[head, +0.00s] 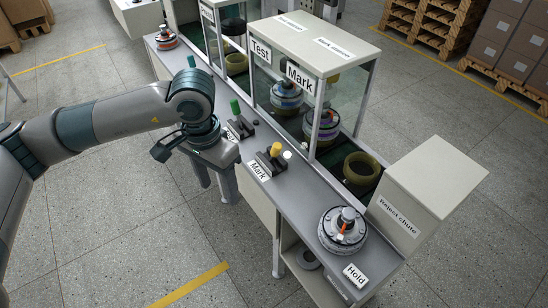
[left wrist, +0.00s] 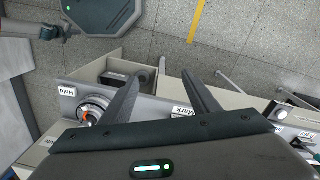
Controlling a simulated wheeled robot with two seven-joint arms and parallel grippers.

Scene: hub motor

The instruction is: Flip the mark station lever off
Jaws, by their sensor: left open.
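The mark station lever (head: 275,151) has a yellow knob and stands in a dark base on the grey bench, behind the "Mark" label (head: 258,171). A small white knob or lamp (head: 287,155) is beside it. The lever itself cannot be made out in the left wrist view, but the Mark label (left wrist: 181,110) shows near the right finger. My left gripper (head: 186,150) is at the bench's front edge, left of the lever and apart from it. In the left wrist view its fingers (left wrist: 162,76) are spread with nothing between them.
A green-topped lever (head: 236,107) stands farther back by its own label. Glass-sided station housings (head: 315,45) line the bench's far side. A hub motor (head: 342,230) sits near the "Hold" label, beside the reject chute (head: 425,195). Open floor lies in front of the bench.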

